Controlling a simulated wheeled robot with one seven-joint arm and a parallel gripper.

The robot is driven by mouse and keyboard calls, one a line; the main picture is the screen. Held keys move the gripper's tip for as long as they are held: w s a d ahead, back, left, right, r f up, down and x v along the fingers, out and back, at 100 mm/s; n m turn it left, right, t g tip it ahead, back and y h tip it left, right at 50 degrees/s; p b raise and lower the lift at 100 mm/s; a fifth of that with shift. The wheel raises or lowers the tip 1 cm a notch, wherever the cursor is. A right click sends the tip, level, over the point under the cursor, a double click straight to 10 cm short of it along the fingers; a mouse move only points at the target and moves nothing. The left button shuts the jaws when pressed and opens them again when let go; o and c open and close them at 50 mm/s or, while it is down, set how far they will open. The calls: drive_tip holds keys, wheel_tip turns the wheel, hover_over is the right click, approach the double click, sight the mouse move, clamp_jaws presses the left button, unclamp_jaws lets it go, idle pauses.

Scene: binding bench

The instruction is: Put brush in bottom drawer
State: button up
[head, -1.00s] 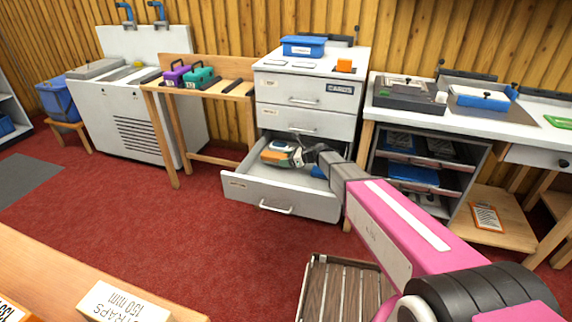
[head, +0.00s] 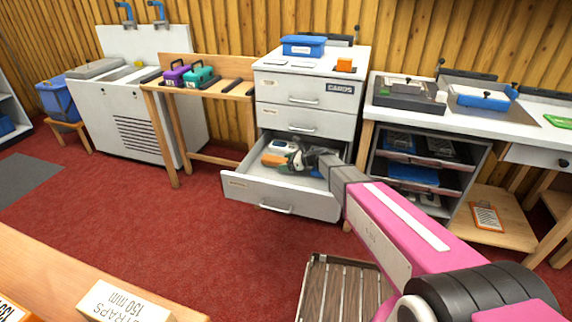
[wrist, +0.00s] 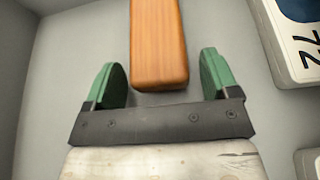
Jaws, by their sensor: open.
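The bottom drawer (head: 240,183) of the white cabinet is pulled out. My gripper (wrist: 160,82) is inside it, and it also shows small in the head view (head: 297,160). Its two green fingers are apart. An orange-brown wooden piece, seemingly the brush (wrist: 158,42), lies over the grey drawer floor. Its near end is between the fingers, with a gap on each side. It seems to be the orange shape (head: 272,160) left of my gripper in the head view. Its far end is out of the wrist view.
A white item with a dark blue patch and black digits (wrist: 292,40) lies right of the brush in the drawer. Drawer walls are close on the left. The two upper drawers (head: 304,100) are shut. A blue box (head: 303,46) stands on the cabinet.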

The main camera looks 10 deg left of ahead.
drive_tip(key=v, duration=1.2)
drive_tip(key=shift+r, duration=0.1)
